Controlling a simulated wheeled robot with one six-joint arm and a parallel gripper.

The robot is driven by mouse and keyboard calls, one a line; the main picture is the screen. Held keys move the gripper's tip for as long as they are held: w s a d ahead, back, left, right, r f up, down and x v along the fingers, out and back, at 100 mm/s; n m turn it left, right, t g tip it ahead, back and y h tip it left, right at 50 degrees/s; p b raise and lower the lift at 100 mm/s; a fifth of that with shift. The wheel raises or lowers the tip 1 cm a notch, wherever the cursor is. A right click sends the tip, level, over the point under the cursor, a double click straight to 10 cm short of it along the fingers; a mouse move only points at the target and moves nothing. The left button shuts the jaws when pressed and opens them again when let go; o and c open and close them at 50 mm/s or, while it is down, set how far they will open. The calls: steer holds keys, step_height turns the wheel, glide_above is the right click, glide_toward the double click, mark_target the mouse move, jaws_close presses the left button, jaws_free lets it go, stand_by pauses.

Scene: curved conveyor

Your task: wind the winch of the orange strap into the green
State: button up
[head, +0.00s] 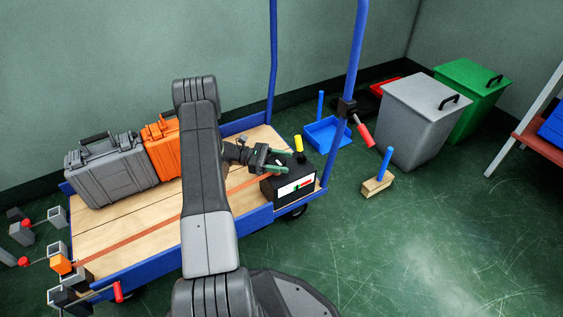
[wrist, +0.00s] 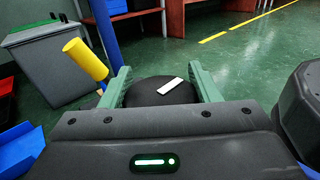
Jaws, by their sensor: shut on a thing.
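The black winch box (head: 288,188) stands at the right end of the trolley deck. Its front has a pale gauge (head: 296,186) with red and green parts; the pointer is too small to read surely. The orange strap (head: 130,238) lies flat along the wooden deck, from the left end toward the winch. My gripper (head: 281,161) is above the winch, partly behind my arm. In the wrist view its green fingers stand on both sides of a round black knob (wrist: 150,92) with a white mark (wrist: 169,86), and are shut on it.
A yellow-ended handle (head: 299,144) stands close beside my gripper, also in the wrist view (wrist: 85,58). The blue trolley uprights (head: 355,60) rise nearby. A grey case (head: 112,172) and orange case (head: 162,148) stand on the deck. Grey (head: 415,125) and green bins (head: 470,85) stand right.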

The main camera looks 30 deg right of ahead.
steer(key=o, duration=1)
steer(key=p+v, duration=0.3)
steer(key=v, duration=1)
steer(key=shift+w+a, duration=0.25)
steer(key=shift+w, duration=0.05)
steer(key=b+x, duration=0.3)
steer(key=x, duration=1.1)
steer(key=shift+a, duration=0.1)
